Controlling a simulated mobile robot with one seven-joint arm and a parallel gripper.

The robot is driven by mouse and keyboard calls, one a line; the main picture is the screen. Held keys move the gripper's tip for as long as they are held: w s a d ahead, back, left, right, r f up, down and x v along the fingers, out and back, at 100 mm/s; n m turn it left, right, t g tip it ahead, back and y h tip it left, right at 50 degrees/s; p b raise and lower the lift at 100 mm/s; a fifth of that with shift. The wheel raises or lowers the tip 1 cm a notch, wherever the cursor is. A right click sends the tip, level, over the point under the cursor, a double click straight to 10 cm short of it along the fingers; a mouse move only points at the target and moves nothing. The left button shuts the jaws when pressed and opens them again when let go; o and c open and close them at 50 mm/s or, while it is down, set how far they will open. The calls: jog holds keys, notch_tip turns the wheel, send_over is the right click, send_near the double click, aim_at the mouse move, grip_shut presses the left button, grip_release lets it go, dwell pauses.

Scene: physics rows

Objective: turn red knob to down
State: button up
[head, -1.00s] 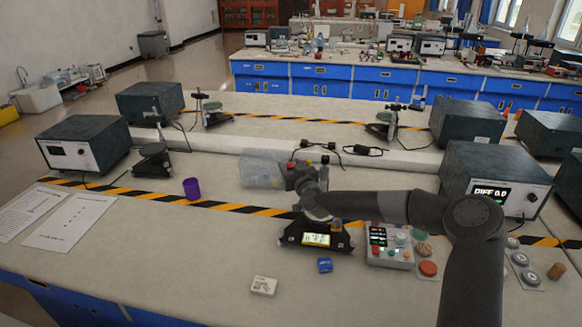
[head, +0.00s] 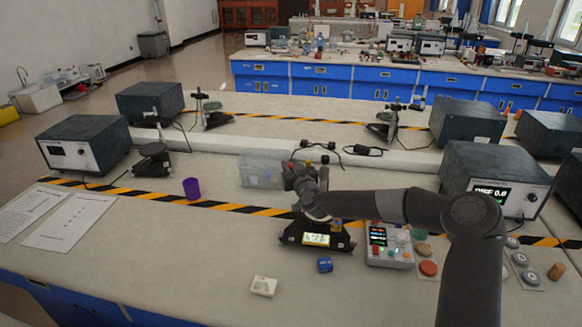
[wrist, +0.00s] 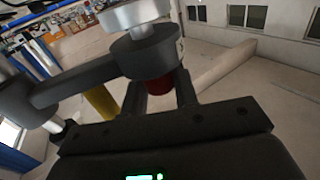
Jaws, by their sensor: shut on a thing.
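The red knob (wrist: 159,85) shows dark red in the wrist view, under a dark grey round body with a silver disc above it. My gripper (wrist: 161,94) has one finger on each side of the knob and is shut on it. In the head view my wrist is over a black-based stand (head: 291,238) with a lit yellow display. My arm hides most of that stand, and the knob cannot be made out clearly there. The knob's pointing direction cannot be told.
A grey control box (head: 390,256) with buttons stands right of the stand. A blue block (head: 325,265) and a white block (head: 263,286) lie in front. A clear bin (head: 258,172) stands behind, left of my wrist. A purple cup (head: 192,188) is farther left.

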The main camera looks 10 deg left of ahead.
jog(key=shift+a+r+m+h, duration=0.1)
jog(key=shift+m+h, duration=0.2)
jog(key=shift+h, duration=0.1)
jog(key=shift+m+t+h, duration=0.7)
jog(key=shift+t+h, duration=0.1)
jog(key=shift+h, duration=0.3)
jog(key=m+h, duration=0.3)
jog(key=h, duration=0.1)
jog(key=m+h, duration=0.3)
jog(key=h, duration=0.2)
jog(key=shift+a+t, duration=0.1)
jog(key=shift+t, duration=0.3)
jog(key=m+g+h, duration=0.2)
jog(key=m+h, duration=0.2)
jog(key=h, duration=0.2)
jog(key=shift+m, duration=0.3)
jog(key=shift+d+m+g+h, duration=0.2)
jog(key=shift+m+g+h, duration=1.3)
jog(key=shift+h, duration=0.6)
jog(key=shift+g, duration=0.4)
jog(key=o, duration=1)
jog(key=shift+c, duration=0.2)
